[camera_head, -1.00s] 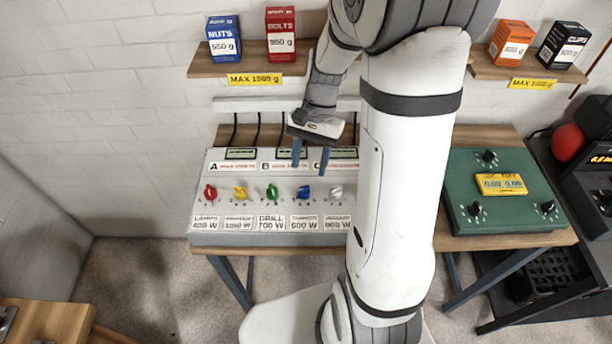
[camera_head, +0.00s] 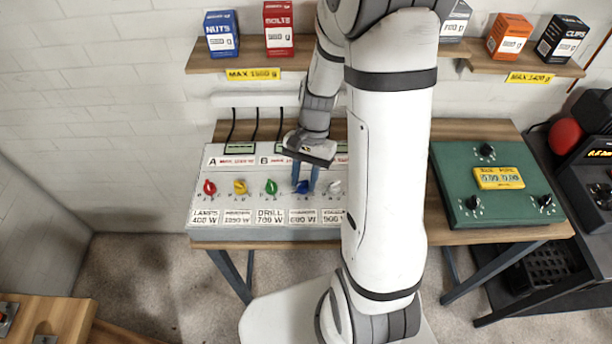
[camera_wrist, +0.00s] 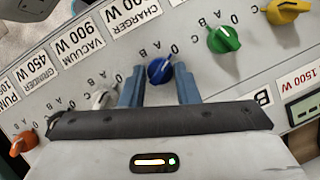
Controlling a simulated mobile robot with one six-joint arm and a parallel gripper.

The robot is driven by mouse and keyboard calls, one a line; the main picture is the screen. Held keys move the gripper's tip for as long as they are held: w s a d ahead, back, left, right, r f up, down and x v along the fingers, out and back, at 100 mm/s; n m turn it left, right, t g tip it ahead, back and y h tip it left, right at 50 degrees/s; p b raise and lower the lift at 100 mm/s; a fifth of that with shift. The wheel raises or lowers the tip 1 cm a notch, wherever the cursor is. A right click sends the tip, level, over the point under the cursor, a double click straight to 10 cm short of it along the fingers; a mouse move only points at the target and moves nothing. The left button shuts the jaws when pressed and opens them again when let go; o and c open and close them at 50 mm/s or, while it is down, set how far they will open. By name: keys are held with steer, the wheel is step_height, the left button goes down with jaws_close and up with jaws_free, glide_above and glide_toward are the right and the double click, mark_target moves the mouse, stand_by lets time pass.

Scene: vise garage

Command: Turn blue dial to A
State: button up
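The blue dial (camera_head: 303,187) is on the sloped light-grey panel (camera_head: 200,229), between the green dial (camera_head: 271,187) and the white dial (camera_head: 334,187). In the wrist view the blue dial (camera_wrist: 160,70) has the marks 0, A, B and C beside it, and its ridge seems to point toward 0. My gripper (camera_head: 305,176) is above the panel at the blue dial. In the wrist view my gripper (camera_wrist: 160,76) is open, with one blue finger on each side of the dial. I cannot tell whether the fingers touch it.
The red dial (camera_head: 209,187) and yellow dial (camera_head: 240,187) are farther left on the panel. A green box (camera_head: 457,205) with several knobs stands to the right. A shelf (camera_head: 205,66) with boxes hangs above. My arm hides the panel's right end.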

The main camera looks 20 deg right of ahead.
steer(key=c, duration=0.5)
steer(key=shift+d, duration=0.15)
steer(key=shift+c, duration=0.2)
steer(key=shift+a+n+g+h, duration=0.15)
steer(key=shift+n+h, duration=0.1)
steer(key=shift+n, duration=0.45)
steer(key=shift+a+n+g+h, duration=0.15)
steer(key=shift+n+h, duration=0.1)
steer(key=shift+n, duration=0.45)
steer(key=shift+a+n+h+b, duration=0.15)
steer(key=shift+n+h, duration=0.35)
steer(key=shift+n, duration=0.75)
steer(key=shift+n+h+b, duration=0.15)
steer(key=shift+n+h, duration=0.35)
steer(key=shift+n, duration=0.75)
steer(key=shift+f, duration=0.1)
steer(key=o, duration=1)
steer(key=shift+w, duration=0.1)
